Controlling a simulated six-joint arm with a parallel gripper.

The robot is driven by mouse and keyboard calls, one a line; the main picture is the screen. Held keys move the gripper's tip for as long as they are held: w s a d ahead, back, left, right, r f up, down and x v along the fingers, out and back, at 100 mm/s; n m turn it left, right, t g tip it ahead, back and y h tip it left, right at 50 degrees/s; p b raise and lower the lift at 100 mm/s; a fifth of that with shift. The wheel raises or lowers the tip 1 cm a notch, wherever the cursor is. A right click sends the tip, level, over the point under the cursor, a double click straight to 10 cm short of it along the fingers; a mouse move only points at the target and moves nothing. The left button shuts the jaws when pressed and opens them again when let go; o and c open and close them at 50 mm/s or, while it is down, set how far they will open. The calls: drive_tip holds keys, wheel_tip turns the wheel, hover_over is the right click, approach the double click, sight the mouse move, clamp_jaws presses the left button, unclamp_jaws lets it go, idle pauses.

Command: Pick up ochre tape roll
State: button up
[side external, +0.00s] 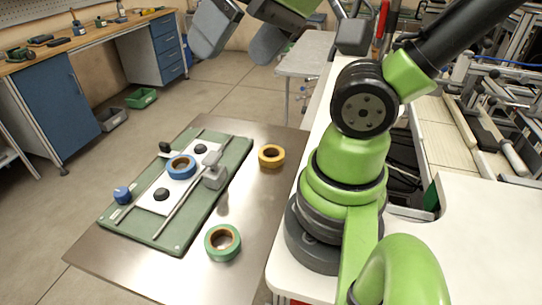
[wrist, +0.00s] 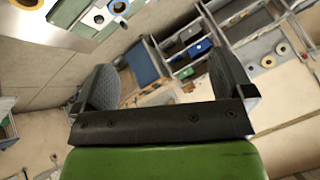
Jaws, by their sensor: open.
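The ochre tape roll (side external: 271,163) lies flat on the bare brown tabletop, right of the green board, in the side view. In the wrist view a yellowish ring, likely this roll, is cut off at the top left edge. My gripper (side external: 235,50) is raised high above and behind the table, at the top of the side view, far from the roll. In the wrist view its two grey fingers (wrist: 163,75) are wide apart with nothing between them.
A blue roll (side external: 184,176) sits on the white plate of the green board (side external: 236,148), beside a grey clamp block (side external: 214,178) and rod. A green roll (side external: 225,257) lies on the tabletop (side external: 165,272) near the front. Tabletop around the ochre roll is clear.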

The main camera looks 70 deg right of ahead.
drive_tip(key=m+g+h, duration=0.2)
drive_tip(key=g, duration=0.5)
hover_over(271, 151)
drive_tip(key=a, duration=0.3)
drive_tip(key=f, duration=2.5)
drive_tip(key=shift+s+d+f, duration=0.25)
drive_tip(key=shift+s+f, duration=0.1)
drive_tip(key=shift+f, duration=0.05)
drive_tip(key=shift+d+f, duration=0.2)
drive_tip(key=shift+f, duration=1.25)
drive_tip(key=shift+d+f, duration=0.15)
drive_tip(key=shift+f, duration=1.25)
drive_tip(key=c, duration=1)
